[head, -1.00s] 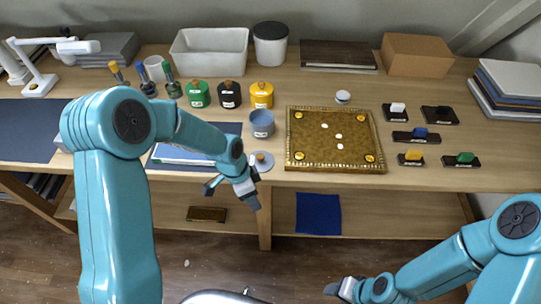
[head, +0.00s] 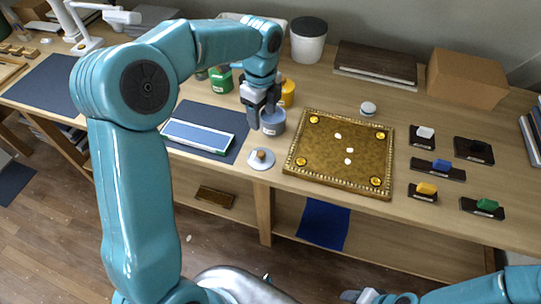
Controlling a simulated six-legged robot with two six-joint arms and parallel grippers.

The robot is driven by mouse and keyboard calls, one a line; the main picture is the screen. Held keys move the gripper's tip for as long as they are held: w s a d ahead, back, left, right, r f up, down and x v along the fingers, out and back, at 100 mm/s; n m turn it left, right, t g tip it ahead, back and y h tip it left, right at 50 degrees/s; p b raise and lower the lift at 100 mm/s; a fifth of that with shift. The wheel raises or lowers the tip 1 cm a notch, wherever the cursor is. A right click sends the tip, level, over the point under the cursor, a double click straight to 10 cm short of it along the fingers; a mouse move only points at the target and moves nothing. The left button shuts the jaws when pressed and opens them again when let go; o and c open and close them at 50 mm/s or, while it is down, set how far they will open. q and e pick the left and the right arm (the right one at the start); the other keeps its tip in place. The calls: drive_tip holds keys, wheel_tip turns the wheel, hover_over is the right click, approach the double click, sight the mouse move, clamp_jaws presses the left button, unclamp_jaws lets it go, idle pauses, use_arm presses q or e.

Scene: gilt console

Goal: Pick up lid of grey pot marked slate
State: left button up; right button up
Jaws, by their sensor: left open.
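The blue-grey pot (head: 274,125) stands near the front of the table, left of the gilt board, partly hidden by my gripper. Its label is too small to read. A pale grey round lid (head: 257,163) with a brown knob lies on the table just in front of the pot. My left gripper (head: 263,116) is open and points down at the pot, behind the lid and apart from it. I cannot tell whether its fingers touch the pot. My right gripper (head: 352,296) is low at the bottom edge, away from the table; its jaws are unclear.
Green (head: 221,80) and yellow (head: 288,93) pots stand behind; my arm hides others. The gilt board (head: 335,160) lies right of the lid. A blue-white book (head: 197,136) lies left on a dark mat. The table's front edge is close to the lid.

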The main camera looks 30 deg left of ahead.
use_arm(q)
drive_tip(key=p, duration=0.1)
hover_over(261, 153)
wheel_tip(261, 153, down, 11)
drive_tip(key=shift+a+f, duration=0.1)
drive_tip(key=shift+f, duration=0.3)
drive_tip(key=shift+s+f+p, duration=0.15)
drive_tip(key=shift+f+p, duration=0.2)
drive_tip(key=shift+f, duration=0.15)
drive_tip(key=shift+s+f+p, duration=0.15)
drive_tip(key=shift+f+p, duration=0.2)
drive_tip(key=shift+f, duration=0.15)
drive_tip(key=shift+w+f, duration=0.15)
drive_tip(key=shift+f, duration=0.5)
drive_tip(key=shift+w+f, duration=0.15)
drive_tip(key=shift+f, duration=0.65)
drive_tip(key=shift+s+r, duration=0.15)
drive_tip(key=shift+r, duration=0.05)
drive_tip(key=c, duration=0.5)
clamp_jaws()
